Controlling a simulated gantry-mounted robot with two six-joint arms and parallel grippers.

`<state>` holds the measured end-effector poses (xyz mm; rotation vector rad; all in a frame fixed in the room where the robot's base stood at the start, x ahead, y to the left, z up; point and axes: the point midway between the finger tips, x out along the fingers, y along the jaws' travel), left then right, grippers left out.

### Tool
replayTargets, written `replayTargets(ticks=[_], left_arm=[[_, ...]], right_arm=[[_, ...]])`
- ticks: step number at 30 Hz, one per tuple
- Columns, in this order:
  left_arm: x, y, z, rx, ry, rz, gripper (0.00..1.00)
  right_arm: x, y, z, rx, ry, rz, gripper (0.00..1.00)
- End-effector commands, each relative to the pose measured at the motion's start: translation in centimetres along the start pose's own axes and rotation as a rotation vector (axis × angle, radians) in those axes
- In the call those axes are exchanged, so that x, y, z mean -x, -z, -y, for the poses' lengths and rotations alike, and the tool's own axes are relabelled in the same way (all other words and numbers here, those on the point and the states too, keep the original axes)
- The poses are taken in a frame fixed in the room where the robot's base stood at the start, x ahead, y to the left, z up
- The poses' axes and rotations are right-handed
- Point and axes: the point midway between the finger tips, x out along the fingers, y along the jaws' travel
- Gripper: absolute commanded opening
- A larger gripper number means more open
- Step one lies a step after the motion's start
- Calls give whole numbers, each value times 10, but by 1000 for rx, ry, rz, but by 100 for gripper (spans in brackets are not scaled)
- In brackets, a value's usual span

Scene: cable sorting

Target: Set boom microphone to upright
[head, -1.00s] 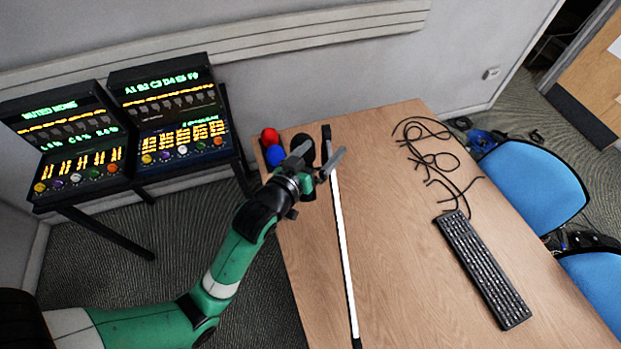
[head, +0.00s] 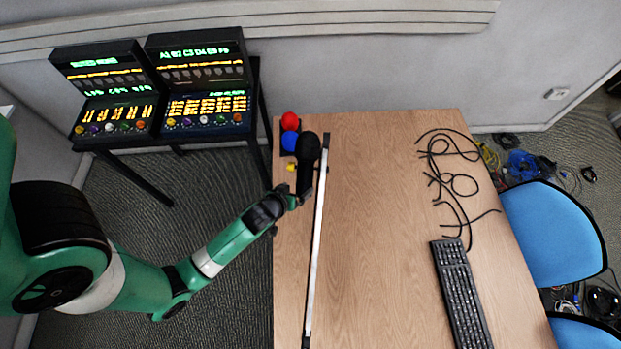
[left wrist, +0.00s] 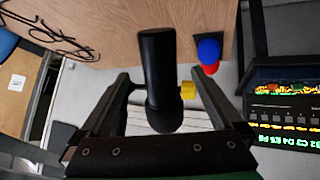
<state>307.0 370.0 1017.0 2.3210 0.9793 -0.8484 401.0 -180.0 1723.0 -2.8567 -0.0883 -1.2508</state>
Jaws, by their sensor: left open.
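A black microphone (head: 307,150) with a rounded head and a thick black body is at the table's far left corner; I cannot tell how far it tilts. A long white pole (head: 317,225) with black ends lies along the table's left side, just right of the microphone. My left gripper (head: 297,196) is at the near end of the microphone's body. In the left wrist view, the open fingers of my left gripper (left wrist: 164,85) are on either side of the black microphone (left wrist: 158,60), with gaps visible. My right gripper is not in view.
Red (head: 290,121), blue (head: 291,140) and yellow (head: 291,167) pieces sit close left of the microphone. Black cables (head: 450,180) and a keyboard (head: 460,295) lie on the right. The table's middle is clear. Two lit consoles (head: 205,85) stand beyond the left edge.

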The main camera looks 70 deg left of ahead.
Motion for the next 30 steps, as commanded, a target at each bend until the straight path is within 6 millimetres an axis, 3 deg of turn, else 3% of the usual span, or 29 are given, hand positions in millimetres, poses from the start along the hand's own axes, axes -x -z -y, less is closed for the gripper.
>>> replayTargets(ticks=[12, 17, 25, 30], left_arm=[[-89, -1, 0, 0, -1, -1, 100], [-102, 1, 0, 0, -2, -2, 100], [-103, 1, -1, 0, -2, -1, 100], [-103, 1, -1, 0, -2, -1, 71]], right_arm=[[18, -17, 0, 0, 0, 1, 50], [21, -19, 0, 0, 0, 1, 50], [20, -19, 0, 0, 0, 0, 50], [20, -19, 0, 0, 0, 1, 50]])
